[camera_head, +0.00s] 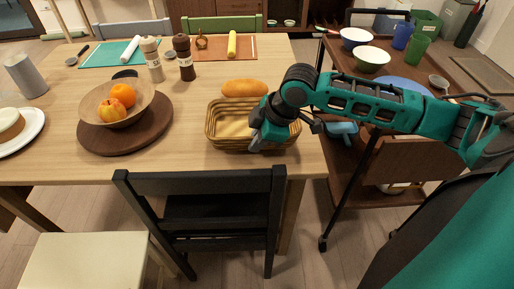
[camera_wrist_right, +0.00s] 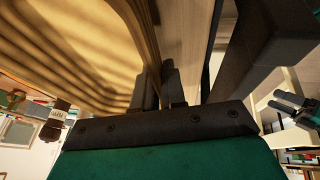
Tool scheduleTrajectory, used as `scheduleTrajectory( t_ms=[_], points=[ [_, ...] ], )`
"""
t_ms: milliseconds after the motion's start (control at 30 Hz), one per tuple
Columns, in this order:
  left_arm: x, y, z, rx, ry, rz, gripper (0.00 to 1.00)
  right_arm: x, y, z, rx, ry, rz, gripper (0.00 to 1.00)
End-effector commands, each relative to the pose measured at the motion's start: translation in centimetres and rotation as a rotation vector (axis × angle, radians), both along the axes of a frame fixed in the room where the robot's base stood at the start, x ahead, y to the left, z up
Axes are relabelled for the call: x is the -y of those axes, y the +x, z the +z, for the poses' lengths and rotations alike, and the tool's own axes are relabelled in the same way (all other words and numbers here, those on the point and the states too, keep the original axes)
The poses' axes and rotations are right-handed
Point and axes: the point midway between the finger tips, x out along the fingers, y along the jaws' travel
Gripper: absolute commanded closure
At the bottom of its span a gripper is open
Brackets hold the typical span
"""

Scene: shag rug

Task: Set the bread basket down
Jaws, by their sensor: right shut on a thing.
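The bread basket (camera_head: 228,122), a tan woven rectangular basket, is over the front right part of the wooden table and looks empty. My right gripper (camera_head: 262,136) is shut on its right front rim. In the right wrist view the basket's ribbed wall (camera_wrist_right: 75,45) fills the upper left, against my right gripper's fingers (camera_wrist_right: 158,88). I cannot tell whether its base touches the tabletop. A teal and dark part at the right of that view looks like my left gripper (camera_wrist_right: 292,106); its jaws are unclear. No left arm shows in the head view.
A bread loaf (camera_head: 245,88) lies just behind the basket. A round wooden board (camera_head: 160,132) with a fruit bowl (camera_head: 138,104) is left of it. A dark chair (camera_head: 215,210) stands at the front edge. A cart (camera_head: 400,165) with bowls is at the right.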

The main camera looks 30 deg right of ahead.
Motion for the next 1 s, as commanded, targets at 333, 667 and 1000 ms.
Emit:
scheduleTrajectory(
  t_ms=[333,667,1000],
  points=[
    [0.6,0.1,0.0,0.004,-0.008,-0.011,0.19,0.0,0.0,-2.3,0.002,0.000,0.001,1.00],
    [0.5,0.2,0.2,0.008,-0.006,-0.011,0.19,0.0,0.0,-2.5,0.000,0.000,0.000,0.72],
    [0.1,0.2,-0.1,0.005,-0.001,-0.006,0.19,0.0,0.0,-2.4,0.001,0.001,0.000,0.64]
  ],
)
